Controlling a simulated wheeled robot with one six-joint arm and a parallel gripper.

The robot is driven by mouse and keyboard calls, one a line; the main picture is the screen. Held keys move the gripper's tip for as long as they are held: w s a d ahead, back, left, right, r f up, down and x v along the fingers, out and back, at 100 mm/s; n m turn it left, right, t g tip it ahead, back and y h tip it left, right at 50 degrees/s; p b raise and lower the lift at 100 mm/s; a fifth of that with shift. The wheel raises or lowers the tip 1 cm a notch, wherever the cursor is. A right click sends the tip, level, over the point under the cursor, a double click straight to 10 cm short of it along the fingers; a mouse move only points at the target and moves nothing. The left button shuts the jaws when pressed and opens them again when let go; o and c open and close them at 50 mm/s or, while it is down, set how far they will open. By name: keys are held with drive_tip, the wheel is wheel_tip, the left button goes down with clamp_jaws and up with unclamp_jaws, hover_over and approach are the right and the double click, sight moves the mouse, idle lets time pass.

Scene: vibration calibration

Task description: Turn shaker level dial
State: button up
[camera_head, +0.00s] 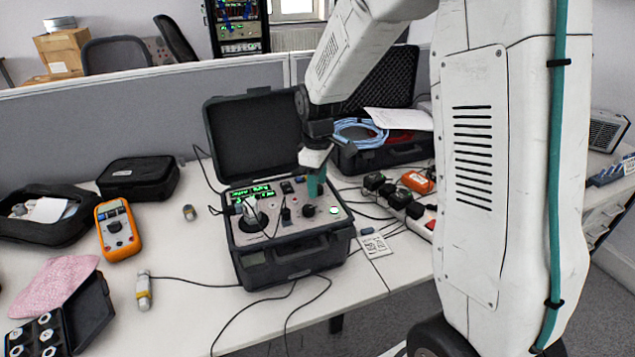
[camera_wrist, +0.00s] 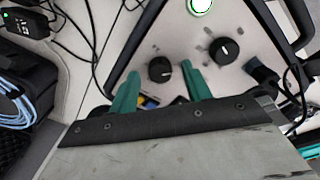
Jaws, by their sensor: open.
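The shaker unit (camera_head: 290,255) sits in an open black case on the table, with a panel of lit green displays (camera_head: 251,192), knobs and a glowing green button (camera_head: 334,209). My gripper (camera_head: 315,188) points down over the panel's right part, its teal fingers apart and empty. The dial labels are not readable, so I cannot tell which is the level dial.
Cables run from the case across the table. A power strip (camera_head: 408,207) with plugs is to the right, and an open case (camera_head: 378,155) with blue cable behind. An orange multimeter (camera_head: 117,230) lies left. The case's raised lid (camera_head: 258,135) stands behind the panel.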

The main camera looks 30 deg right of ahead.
drive_tip(key=shift+f, duration=0.3)
drive_tip(key=c, duration=1)
